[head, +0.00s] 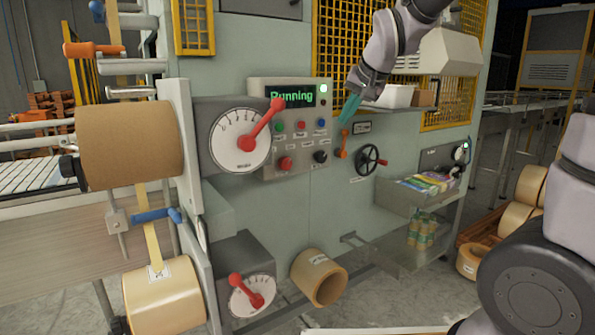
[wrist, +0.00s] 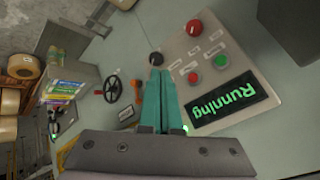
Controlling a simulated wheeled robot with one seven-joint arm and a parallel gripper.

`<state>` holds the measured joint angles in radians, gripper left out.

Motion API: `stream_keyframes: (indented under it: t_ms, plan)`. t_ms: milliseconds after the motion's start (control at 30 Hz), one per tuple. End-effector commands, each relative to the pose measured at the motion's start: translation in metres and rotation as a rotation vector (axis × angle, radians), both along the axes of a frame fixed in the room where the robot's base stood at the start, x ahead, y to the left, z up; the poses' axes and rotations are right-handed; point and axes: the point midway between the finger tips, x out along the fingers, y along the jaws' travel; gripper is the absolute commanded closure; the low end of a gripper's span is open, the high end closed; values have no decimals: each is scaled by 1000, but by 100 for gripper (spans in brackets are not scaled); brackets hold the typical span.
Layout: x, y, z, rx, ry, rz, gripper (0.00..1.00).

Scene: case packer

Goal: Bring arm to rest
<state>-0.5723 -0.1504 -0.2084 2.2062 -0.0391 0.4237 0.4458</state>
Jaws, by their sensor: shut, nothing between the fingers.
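My gripper (head: 350,107) is in front of the machine's front panel, just right of the control box, at the end of my raised arm. In the wrist view the teal fingers of my gripper (wrist: 159,75) lie together, with nothing between them. The control box (head: 268,95) has a screen (head: 290,96) reading "Running" in green, a lit green lamp and several buttons. The same screen (wrist: 227,102) appears turned in the wrist view. No contact between the fingers and the panel can be made out.
A large dial with a red pointer (head: 240,137) is left of the control box. An orange lever (head: 343,140) and a black handwheel (head: 367,159) are below and right of my fingers. A shelf with boxes (head: 400,108) and a tray of colourful packets (head: 415,200) stick out at right.

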Motion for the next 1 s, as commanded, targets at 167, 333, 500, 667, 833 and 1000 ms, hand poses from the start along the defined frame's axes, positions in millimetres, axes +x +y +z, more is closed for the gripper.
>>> stream_keyframes:
  t_ms: [167,333,500,667,833,1000]
  plan:
    - [-72,-80,24,-3,26,-62,100]
    - [-143,-120,26,-25,46,-94,100]
    - [-187,-135,20,-47,59,-114,100]
    - [-202,-137,16,-56,65,-117,100]
    - [-202,-137,16,-56,65,-117,100]
    - [-202,-137,16,-56,65,-117,100]
